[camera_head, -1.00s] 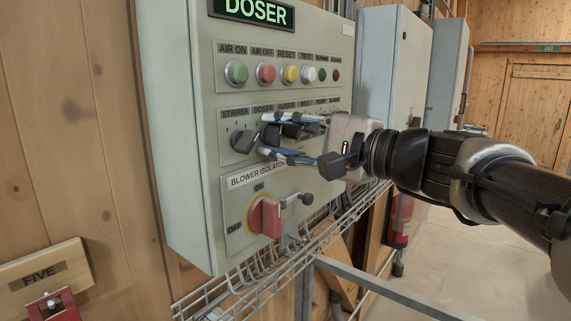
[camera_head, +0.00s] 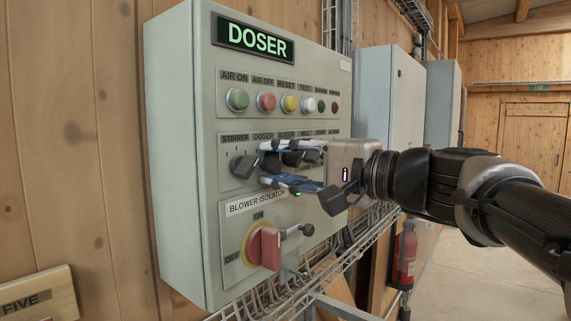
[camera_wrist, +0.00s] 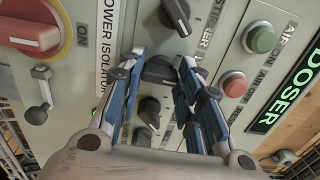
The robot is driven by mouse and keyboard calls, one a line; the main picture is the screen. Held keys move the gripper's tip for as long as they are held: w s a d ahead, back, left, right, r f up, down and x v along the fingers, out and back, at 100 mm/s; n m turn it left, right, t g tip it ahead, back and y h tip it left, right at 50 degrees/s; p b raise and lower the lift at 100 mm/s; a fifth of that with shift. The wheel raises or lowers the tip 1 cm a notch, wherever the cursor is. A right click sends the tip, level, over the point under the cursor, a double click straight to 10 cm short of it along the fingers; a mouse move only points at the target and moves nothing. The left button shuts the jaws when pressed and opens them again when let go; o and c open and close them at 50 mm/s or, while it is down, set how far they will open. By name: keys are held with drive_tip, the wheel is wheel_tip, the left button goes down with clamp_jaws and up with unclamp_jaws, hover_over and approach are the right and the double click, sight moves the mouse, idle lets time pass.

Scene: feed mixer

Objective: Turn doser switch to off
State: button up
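The doser switch is a black rotary knob (camera_wrist: 160,70) on the grey control panel (camera_head: 180,120), under the DOSER label in the switch row. My gripper (camera_head: 268,163) is at this row, its blue-sided fingers one above the other in the head view. In the wrist view the fingertips (camera_wrist: 160,62) stand on either side of the knob, open around it. A narrow gap seems to show on each side; contact cannot be told. In the head view the fingers partly hide the knob, and its exact pointing is unclear.
The stirrer knob (camera_head: 243,167) is just left of my fingers; the auger knob (camera_wrist: 148,110) lies on the other side. Push buttons (camera_head: 268,101) sit above. The red blower isolator handle (camera_head: 264,247) is below. A wire cable tray (camera_head: 330,262) runs under the panel.

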drive_tip(key=o, duration=0.4)
drive_tip(key=shift+d, duration=0.1)
drive_tip(key=v, duration=0.7)
drive_tip(key=shift+s, duration=0.2)
drive_tip(key=shift+d, duration=0.15)
